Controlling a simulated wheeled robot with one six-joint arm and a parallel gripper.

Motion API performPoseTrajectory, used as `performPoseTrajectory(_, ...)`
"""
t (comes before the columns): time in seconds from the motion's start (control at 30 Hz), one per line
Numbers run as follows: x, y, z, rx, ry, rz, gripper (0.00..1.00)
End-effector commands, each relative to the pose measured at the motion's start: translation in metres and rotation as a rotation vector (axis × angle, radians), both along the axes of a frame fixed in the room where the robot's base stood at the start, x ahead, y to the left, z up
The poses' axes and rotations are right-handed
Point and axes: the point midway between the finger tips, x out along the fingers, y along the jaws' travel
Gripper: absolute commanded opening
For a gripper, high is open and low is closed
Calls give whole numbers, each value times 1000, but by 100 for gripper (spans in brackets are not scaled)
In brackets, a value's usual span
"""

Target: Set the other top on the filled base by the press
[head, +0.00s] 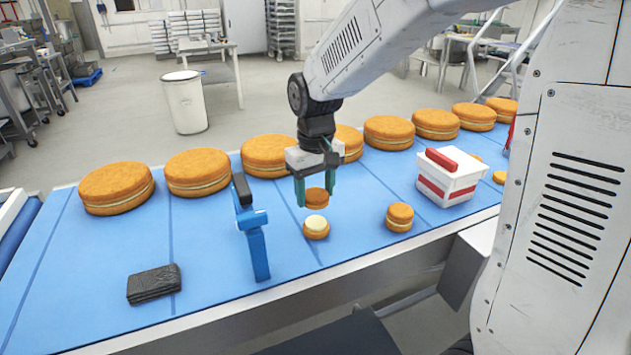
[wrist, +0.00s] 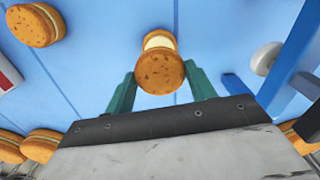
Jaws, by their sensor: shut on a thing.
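My gripper (head: 316,196) has green fingers and is shut on a round orange-brown top (head: 317,200), held level above the belt. In the wrist view the held top (wrist: 160,75) sits between the fingertips. The filled base (head: 316,232), a small round with pale cream on it, lies on the belt just below and nearer the front. In the wrist view its cream (wrist: 158,40) shows beyond the top, which hides part of it. The two look apart. The blue press (head: 256,248) stands left of the base; part of it shows at right in the wrist view (wrist: 288,48).
A closed small sandwich (head: 400,218) sits to the right, also in the wrist view (wrist: 32,25). A white box (head: 447,184) with a red handle stands behind it. A dark packet (head: 154,284) lies front left. Large rounds (head: 268,153) line the belt's back edge.

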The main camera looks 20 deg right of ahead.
Motion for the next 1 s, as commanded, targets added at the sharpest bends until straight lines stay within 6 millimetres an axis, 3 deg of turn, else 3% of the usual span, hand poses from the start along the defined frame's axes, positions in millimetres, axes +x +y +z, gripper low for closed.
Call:
performPoseTrajectory(0.43,0,-2,-35,0,2,-4,45)
performPoseTrajectory(1.0,0,-2,-41,0,1,-4,45)
